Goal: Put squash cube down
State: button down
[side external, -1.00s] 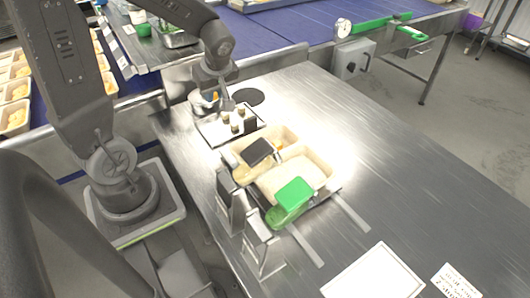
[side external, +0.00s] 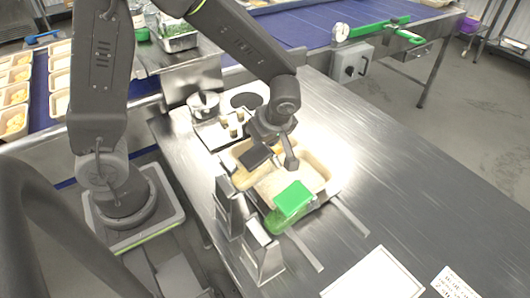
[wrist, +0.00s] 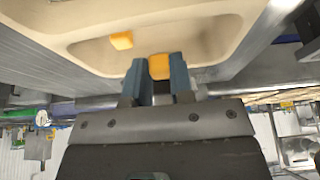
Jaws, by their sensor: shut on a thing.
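My gripper (wrist: 159,75) is shut on an orange squash cube (wrist: 159,66), which shows between its blue-grey fingertips in the wrist view. In the side view my gripper (side external: 290,160) hangs over the beige tray (side external: 325,168); the held cube cannot be made out there. A second orange cube (wrist: 121,40) lies inside a tray compartment, left of the held one. I cannot tell whether the held cube touches the tray.
Metal stands (side external: 262,255) are in front. A white board with small pieces (side external: 213,138) and a round pot (side external: 203,104) lie behind. The steel table at right is mostly clear.

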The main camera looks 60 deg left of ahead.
jog(key=shift+f, duration=2.1)
jog(key=shift+f, duration=0.15)
jog(key=c, duration=1.3)
grip_release()
